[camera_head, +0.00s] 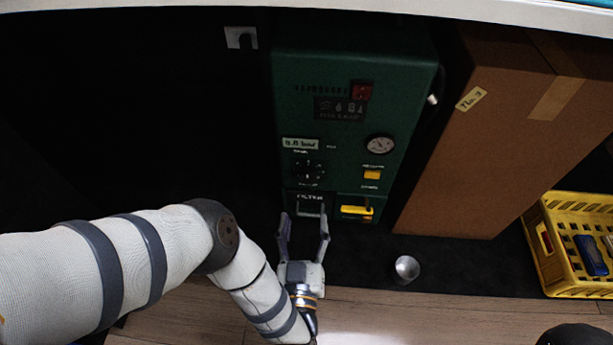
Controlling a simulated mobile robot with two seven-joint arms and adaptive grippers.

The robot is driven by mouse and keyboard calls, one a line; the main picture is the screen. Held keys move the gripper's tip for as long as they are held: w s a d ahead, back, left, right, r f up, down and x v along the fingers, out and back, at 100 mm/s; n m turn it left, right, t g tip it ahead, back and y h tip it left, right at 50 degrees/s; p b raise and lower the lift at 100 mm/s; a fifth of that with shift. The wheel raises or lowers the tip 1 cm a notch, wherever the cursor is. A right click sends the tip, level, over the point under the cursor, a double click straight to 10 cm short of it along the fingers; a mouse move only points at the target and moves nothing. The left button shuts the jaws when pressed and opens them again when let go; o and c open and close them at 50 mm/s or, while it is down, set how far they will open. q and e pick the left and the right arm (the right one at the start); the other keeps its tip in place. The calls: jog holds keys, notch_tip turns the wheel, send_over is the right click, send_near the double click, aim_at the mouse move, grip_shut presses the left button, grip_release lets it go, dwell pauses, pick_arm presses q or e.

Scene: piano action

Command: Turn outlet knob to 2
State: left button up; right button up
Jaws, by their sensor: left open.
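The outlet knob is most likely the dark round knob (308,169) on the front of the green machine (310,100), under a label that seems to read "5.5 bar" (300,143). Its setting is too small to read. My left gripper (304,222) is open and empty. Its fingers point up towards the lower front of the machine, below the knob and around the area under the "FILTER" label. I cannot tell whether they touch the panel. My right gripper is not in view.
The panel also has a gauge (380,145), a red switch (362,91), a yellow button (372,174) and a yellow handle (357,211). A large cardboard box (500,130) stands to the right. A metal cup (407,268) and a yellow crate (549,279) are on the floor.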

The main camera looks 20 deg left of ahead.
aim_at(308, 179)
pick_arm(q)
jog(key=b+x, duration=0.5)
jog(key=x, duration=0.6)
jog(key=shift+d+r, duration=0.1)
jog(key=shift+r, duration=0.05)
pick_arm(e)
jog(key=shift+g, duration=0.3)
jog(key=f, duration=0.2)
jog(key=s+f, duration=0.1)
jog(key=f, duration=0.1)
pick_arm(q)
jog(key=shift+c, duration=0.2)
jog(key=c, duration=1.1)
